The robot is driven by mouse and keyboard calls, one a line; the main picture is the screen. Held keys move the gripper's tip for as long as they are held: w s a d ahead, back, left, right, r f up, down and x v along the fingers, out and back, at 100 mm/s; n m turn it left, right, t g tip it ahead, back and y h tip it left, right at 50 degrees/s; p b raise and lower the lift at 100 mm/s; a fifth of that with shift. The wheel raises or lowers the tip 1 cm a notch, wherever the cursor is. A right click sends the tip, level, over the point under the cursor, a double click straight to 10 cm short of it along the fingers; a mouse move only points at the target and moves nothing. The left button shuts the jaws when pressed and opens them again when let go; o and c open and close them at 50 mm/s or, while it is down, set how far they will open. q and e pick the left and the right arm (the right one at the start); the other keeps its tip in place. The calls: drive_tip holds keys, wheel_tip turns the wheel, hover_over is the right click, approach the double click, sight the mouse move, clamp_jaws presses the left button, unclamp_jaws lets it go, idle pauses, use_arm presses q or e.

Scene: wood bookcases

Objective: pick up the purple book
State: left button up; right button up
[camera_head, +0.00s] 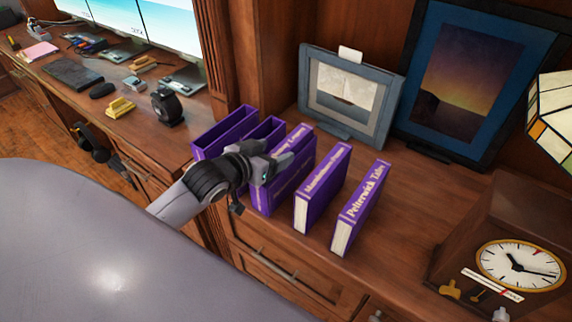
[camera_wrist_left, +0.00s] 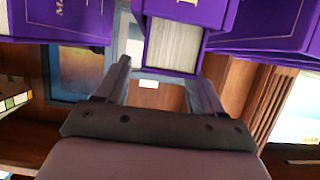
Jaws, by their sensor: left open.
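Several purple books stand upright on the wooden counter in the head view. One purple book (camera_head: 291,181) stands at my left gripper, partly hidden by it. The purple book with the "Marvelous" title (camera_head: 325,188) and the purple "Peterwick Tales" book (camera_head: 363,204) stand apart to its right. My left gripper (camera_head: 275,166) is open at the upper near part of the first book. In the left wrist view, a purple book with pale page edges (camera_wrist_left: 174,47) lies ahead of the open fingers (camera_wrist_left: 158,78). I cannot tell whether they touch it. My right gripper is out of view.
Two open-topped purple cases (camera_head: 226,131) stand left of the books. A grey picture frame (camera_head: 350,97) and a dark blue frame (camera_head: 458,80) stand behind. A wooden clock (camera_head: 518,265) is at the right. A tape dispenser (camera_head: 168,106) sits on the desk at left.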

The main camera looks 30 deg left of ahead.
sight(285, 146)
use_arm(q)
drive_tip(key=shift+x, duration=1.65)
drive_tip(key=shift+r, duration=0.1)
drive_tip(key=shift+c, duration=0.3)
clamp_jaws()
drive_tip(key=shift+r, duration=0.15)
